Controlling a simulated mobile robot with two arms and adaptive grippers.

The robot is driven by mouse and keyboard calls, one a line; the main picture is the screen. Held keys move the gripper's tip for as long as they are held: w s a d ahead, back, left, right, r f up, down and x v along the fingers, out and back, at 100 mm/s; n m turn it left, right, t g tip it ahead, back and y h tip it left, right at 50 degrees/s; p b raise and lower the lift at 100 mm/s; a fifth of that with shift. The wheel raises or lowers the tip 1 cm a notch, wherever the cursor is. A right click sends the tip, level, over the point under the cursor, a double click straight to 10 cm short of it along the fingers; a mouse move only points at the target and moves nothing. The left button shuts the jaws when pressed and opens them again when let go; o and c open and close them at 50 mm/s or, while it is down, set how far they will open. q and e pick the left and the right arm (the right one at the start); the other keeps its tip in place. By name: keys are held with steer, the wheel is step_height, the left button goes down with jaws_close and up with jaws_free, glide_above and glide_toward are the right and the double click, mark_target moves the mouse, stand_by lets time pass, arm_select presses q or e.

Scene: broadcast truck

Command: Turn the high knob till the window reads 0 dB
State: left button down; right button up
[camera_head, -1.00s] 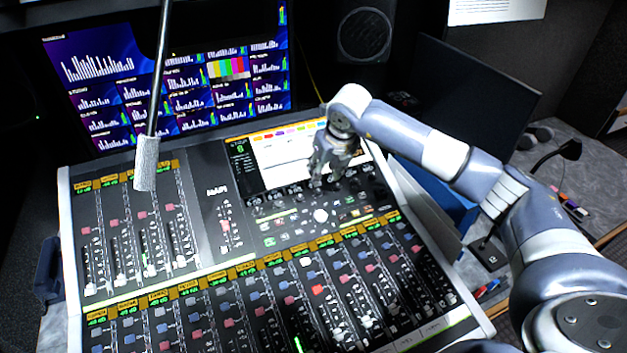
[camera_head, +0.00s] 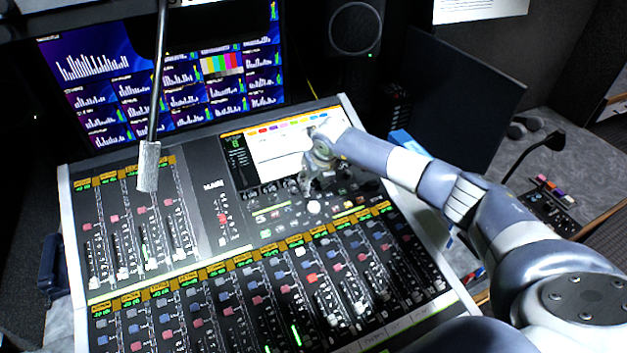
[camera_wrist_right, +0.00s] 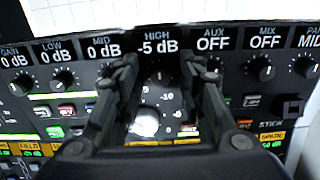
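The high knob (camera_wrist_right: 159,73) is a dark round knob in the right wrist view, under the HIGH label. Its window (camera_wrist_right: 158,46) reads -5 dB. My right gripper (camera_wrist_right: 160,70) is open, with one finger on each side of the high knob; a gap shows between each finger and the knob. In the head view, my right gripper (camera_head: 308,187) is over the knob row below the mixing console's screen (camera_head: 275,158), and it hides the knob there. My left gripper is not in view.
Beside the high knob are the MID knob (camera_wrist_right: 104,71), partly behind a finger, and the AUX knob (camera_wrist_right: 215,65). The console's lower panel holds many faders and buttons. A dark pole with a pale cylindrical end (camera_head: 148,166) hangs over the console's left part. A dark monitor (camera_head: 455,95) stands behind my right arm.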

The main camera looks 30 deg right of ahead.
jaws_close()
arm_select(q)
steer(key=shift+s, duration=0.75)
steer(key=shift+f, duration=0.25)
arm_select(e)
steer(key=shift+f+m+b, duration=0.1)
steer(key=shift+m+b, duration=0.9)
steer(key=shift+m, duration=0.3)
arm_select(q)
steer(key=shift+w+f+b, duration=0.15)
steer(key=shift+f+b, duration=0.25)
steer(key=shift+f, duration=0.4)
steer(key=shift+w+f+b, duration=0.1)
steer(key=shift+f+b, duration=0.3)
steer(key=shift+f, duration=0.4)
arm_select(e)
steer(key=shift+m, duration=1.5)
jaws_free()
